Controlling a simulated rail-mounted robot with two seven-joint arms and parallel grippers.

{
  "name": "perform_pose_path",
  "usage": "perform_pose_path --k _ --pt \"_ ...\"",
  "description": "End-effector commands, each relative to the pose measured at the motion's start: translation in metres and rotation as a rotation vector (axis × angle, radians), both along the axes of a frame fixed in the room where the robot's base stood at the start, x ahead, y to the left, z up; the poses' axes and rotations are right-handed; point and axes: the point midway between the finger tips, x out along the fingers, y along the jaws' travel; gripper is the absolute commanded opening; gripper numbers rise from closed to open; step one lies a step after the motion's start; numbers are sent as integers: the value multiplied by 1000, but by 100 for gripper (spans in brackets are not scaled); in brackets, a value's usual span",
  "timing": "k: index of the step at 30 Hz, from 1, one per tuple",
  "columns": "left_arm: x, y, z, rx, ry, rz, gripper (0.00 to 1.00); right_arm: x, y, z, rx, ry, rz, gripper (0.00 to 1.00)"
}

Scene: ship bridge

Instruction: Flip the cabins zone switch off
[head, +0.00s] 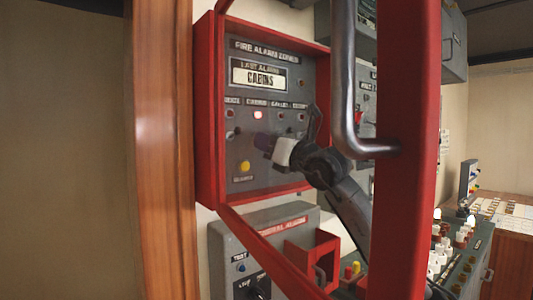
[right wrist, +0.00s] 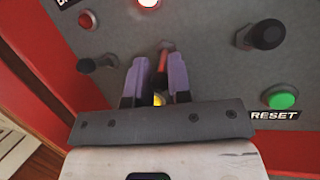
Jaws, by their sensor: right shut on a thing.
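The fire alarm panel (head: 290,170) is a grey plate in a red box, with a display reading CABINS (head: 258,74). Under the CABINS label a red lamp (head: 257,115) is lit; it also shows in the right wrist view (right wrist: 148,3). Below that lamp, a red switch lever (right wrist: 163,58) stands between the purple fingers of my right gripper (right wrist: 156,84). The jaws are shut on it. In the head view my right gripper (head: 266,142) hides this lever. My left gripper is not in view.
Neighbouring black switches stand left (right wrist: 88,65) and right (right wrist: 265,36). A yellow button (head: 244,167) and a green reset button (right wrist: 280,98) sit lower. The open red door (head: 408,170) with a steel handle (head: 345,90) is close to my right arm. A grey control box (head: 235,240) is below.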

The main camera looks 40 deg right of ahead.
Motion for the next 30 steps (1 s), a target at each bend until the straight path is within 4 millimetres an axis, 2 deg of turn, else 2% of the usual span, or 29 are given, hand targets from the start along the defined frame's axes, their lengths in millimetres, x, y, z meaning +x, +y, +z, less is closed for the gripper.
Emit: perform_pose_path --k 4,18,19,26,30 --pt "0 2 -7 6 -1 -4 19 0 -1 -2 2 -25 -2 0" --pt "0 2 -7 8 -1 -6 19 0 -2 0 0 -36 -2 0" --pt "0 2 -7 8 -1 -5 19 0 -2 0 0 -36 -2 21" --pt "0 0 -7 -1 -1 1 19 0 -1 -1 0 -35 -1 43" --pt "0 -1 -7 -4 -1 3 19 0 0 -1 0 -35 -1 43"
